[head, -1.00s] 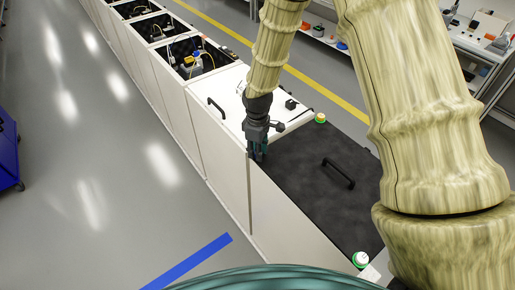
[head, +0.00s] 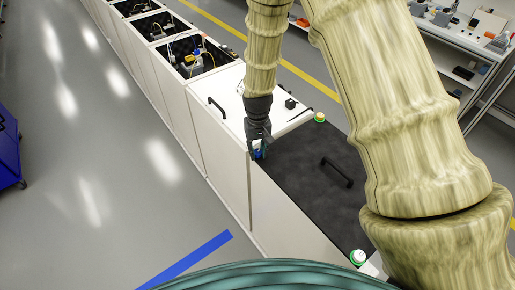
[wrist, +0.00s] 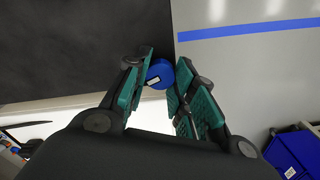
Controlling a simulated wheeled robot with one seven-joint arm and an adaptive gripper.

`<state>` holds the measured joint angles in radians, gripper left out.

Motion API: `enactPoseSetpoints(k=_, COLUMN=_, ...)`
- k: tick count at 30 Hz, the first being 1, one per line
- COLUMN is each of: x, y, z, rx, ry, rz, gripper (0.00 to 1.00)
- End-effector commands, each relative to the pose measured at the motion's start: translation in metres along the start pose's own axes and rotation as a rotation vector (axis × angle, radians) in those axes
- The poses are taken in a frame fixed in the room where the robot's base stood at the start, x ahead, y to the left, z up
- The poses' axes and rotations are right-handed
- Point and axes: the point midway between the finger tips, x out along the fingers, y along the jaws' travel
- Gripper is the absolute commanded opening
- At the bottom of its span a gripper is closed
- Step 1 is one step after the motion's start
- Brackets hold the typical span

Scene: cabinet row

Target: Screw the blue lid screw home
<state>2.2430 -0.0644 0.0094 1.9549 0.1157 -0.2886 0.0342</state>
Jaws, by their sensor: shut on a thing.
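The blue lid screw (wrist: 160,73) sits at the corner of the black lid (wrist: 80,40) in the wrist view, between the two teal fingers of my gripper (wrist: 162,90). The fingers are closed on its sides. How deep the screw sits is hidden.
The lid carries a black handle (head: 337,172). A white cabinet top (head: 240,105) adjoins behind. Open cabinets with cables (head: 195,60) stand farther back.

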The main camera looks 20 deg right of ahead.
Motion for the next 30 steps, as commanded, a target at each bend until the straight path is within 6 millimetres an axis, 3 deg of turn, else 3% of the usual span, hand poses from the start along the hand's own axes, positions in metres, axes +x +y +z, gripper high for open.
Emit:
enactPoseSetpoints(k=15, x=-0.0008, y=-0.0002, z=-0.0003, rx=0.314, ry=0.001, rz=0.000, gripper=0.02)
enactPoseSetpoints(k=30, x=-0.0003, y=-0.0001, z=-0.0003, rx=0.363, ry=0.001, rz=0.000, gripper=0.02)
